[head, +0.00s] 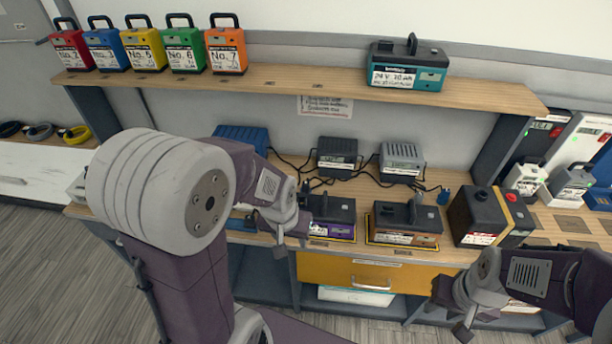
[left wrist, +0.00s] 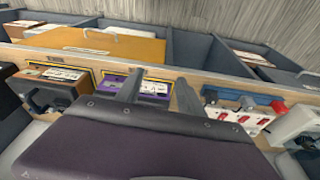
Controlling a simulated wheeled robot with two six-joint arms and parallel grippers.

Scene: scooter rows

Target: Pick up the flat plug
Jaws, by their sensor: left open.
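My left gripper (head: 288,246) is open and empty at the bench front, beside the purple-labelled battery (head: 331,217). In the left wrist view its two fingers (left wrist: 157,84) stand apart in front of that battery (left wrist: 150,86). I cannot tell which is the flat plug. My left arm hides the strip in the head view. My right gripper (head: 453,312) is open and empty before the bench, lower right.
A brown battery (head: 405,222) and a black-and-yellow box (head: 482,217) stand along the bench (head: 350,247). Chargers (head: 337,155) with loose black cables lie behind. A shelf (head: 290,85) above carries coloured batteries and a teal pack (head: 408,66). A yellow drawer (head: 365,278) is below.

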